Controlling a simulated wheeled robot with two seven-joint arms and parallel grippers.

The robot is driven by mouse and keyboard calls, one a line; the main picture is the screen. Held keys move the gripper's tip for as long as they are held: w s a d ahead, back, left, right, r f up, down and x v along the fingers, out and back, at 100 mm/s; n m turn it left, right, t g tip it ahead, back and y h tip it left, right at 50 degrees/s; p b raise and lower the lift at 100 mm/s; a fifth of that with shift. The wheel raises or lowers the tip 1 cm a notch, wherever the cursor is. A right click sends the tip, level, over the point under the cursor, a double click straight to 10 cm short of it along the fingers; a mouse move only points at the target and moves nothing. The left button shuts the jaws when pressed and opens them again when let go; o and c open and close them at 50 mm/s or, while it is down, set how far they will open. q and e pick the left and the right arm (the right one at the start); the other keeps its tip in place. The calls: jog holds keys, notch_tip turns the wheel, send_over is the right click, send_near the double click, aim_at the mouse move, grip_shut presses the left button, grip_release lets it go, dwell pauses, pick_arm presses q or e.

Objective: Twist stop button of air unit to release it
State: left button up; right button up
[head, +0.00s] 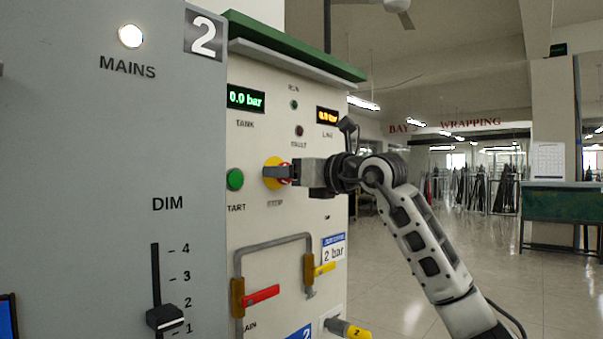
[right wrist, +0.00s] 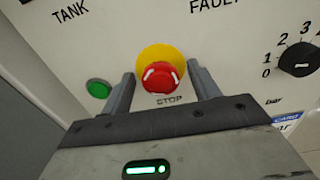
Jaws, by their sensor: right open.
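The red stop button (right wrist: 160,77) sits on a yellow disc (right wrist: 153,55) on the air unit's cream front panel, above the word STOP. In the head view the yellow disc (head: 271,172) shows, with the button mostly hidden behind my right gripper (head: 279,172). In the right wrist view my right gripper (right wrist: 163,85) is open, with one finger on each side of the button. I see gaps between fingers and button there, so it does not look gripped. My left gripper is not in view.
A green start button (head: 235,179) is left of the stop button. Pipes with a red-handled valve (head: 262,294) and a yellow-handled valve (head: 325,269) lie below. A grey panel (head: 110,200) with a DIM slider stands at the left. Open floor lies to the right.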

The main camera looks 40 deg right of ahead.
pick_arm(q)
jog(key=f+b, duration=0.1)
jog(key=b, duration=0.3)
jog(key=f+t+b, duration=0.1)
jog(key=b, duration=0.2)
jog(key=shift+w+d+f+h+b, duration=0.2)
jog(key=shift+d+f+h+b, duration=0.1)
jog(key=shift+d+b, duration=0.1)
pick_arm(e)
jog(key=s+d, duration=0.1)
jog(key=s, duration=1.4)
jog(key=shift+s+d, duration=0.15)
jog(key=shift+s, duration=0.2)
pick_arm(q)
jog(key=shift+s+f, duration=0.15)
